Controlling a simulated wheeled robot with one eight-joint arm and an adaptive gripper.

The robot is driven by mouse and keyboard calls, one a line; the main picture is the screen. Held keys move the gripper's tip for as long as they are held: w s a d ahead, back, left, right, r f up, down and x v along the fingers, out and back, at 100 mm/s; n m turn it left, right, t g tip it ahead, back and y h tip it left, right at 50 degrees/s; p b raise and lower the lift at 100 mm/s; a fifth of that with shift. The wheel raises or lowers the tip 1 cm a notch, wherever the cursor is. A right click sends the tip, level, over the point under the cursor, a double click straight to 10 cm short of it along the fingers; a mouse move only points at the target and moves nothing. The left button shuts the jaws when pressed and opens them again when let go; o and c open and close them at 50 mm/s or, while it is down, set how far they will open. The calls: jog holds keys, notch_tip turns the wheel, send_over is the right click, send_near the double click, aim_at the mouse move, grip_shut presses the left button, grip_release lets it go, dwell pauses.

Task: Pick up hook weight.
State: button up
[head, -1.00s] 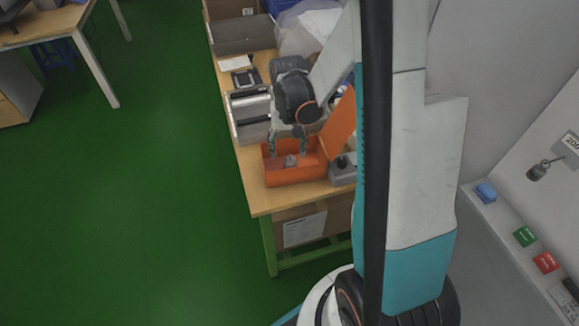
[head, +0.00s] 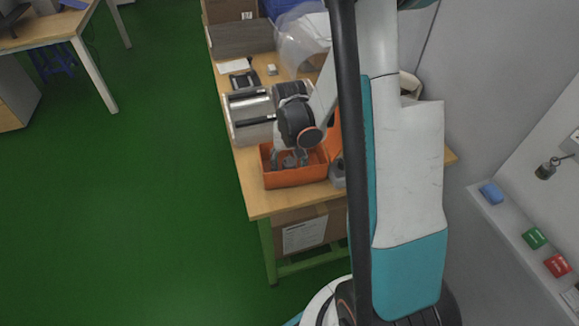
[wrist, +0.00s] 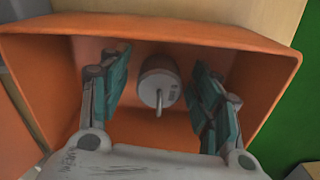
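The hook weight (wrist: 159,82) is a pale grey cylinder with a hook at its near end. In the wrist view it sits inside the orange box (wrist: 215,31). My gripper (wrist: 160,90) is open, with one finger on each side of the weight and a gap on both sides. In the head view my gripper (head: 289,160) reaches down into the orange box (head: 296,179) at the table's front. The weight is hard to make out there between the fingers.
The box stands on a wooden table (head: 258,200). A grey device (head: 250,118) lies behind it to the left, and another small grey object (head: 338,171) is close on its right. The box walls surround my fingers. Green floor lies left of the table.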

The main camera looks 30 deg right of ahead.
grip_shut()
